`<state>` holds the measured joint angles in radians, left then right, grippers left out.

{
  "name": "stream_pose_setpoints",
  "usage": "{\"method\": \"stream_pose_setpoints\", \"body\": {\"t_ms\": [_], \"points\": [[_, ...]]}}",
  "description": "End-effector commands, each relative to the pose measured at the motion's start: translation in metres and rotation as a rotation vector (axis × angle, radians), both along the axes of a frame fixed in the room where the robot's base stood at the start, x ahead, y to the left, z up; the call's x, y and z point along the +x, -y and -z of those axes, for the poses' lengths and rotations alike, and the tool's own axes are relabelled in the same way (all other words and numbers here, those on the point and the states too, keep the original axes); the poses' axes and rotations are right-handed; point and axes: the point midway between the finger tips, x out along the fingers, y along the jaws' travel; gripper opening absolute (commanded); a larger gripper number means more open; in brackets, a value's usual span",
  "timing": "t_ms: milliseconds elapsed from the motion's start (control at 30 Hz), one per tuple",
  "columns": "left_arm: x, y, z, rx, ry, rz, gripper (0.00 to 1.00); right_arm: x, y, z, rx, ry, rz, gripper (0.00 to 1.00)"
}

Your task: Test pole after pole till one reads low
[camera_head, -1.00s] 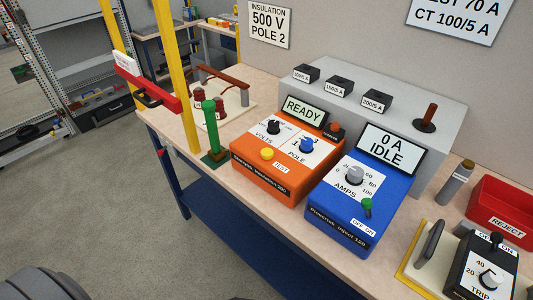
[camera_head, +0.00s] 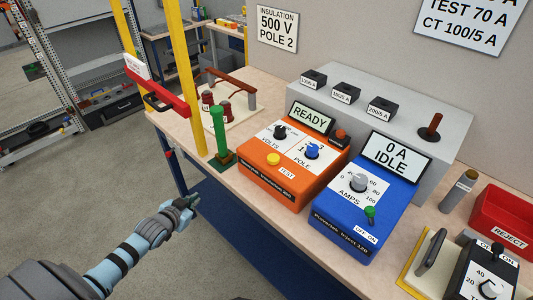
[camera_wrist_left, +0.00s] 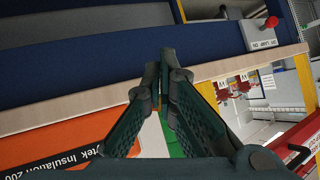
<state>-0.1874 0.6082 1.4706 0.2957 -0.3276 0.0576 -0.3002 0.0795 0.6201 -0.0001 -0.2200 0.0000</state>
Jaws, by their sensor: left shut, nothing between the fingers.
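The orange insulation tester (camera_head: 290,155) stands on the bench, its display (camera_head: 311,118) reading READY. It has a black VOLTS knob (camera_head: 280,131), a blue POLE knob (camera_head: 312,151) and a yellow TEST button (camera_head: 273,159). A wall sign (camera_head: 277,29) reads INSULATION 500 V POLE 2. My left gripper (camera_head: 194,201) is shut and empty, in front of the bench edge and left of the tester. In the left wrist view its fingers (camera_wrist_left: 165,65) are together, with part of the orange tester (camera_wrist_left: 60,148) at lower left. My right gripper is not in view.
A blue injection unit (camera_head: 362,195) reading 0 A IDLE stands right of the tester. A green post (camera_head: 218,130), yellow uprights (camera_head: 187,85) and a red barrier bar (camera_head: 158,92) are at left. A red REJECT bin (camera_head: 505,215) is at right.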

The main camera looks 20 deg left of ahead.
Motion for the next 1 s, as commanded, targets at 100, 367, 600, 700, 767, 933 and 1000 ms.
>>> {"method": "stream_pose_setpoints", "body": {"t_ms": [100,367,600,700,767,933,1000], "points": [[0.040,0.034,-0.095,-0.044,0.154,0.109,0.00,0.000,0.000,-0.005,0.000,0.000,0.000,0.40],[0.044,0.141,-0.225,-0.216,0.322,0.353,0.00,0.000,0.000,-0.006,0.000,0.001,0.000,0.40],[0.034,0.169,-0.237,-0.323,0.306,0.384,0.00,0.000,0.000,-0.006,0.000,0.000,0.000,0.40],[0.034,0.169,-0.237,-0.324,0.307,0.383,0.00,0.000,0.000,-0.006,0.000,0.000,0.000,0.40],[0.034,0.169,-0.237,-0.322,0.307,0.383,0.00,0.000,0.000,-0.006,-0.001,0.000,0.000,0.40],[0.039,0.169,-0.235,-0.322,0.311,0.377,0.00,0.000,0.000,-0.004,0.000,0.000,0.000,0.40],[0.047,0.171,-0.233,-0.324,0.313,0.375,0.00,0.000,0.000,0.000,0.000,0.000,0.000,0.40]]}}
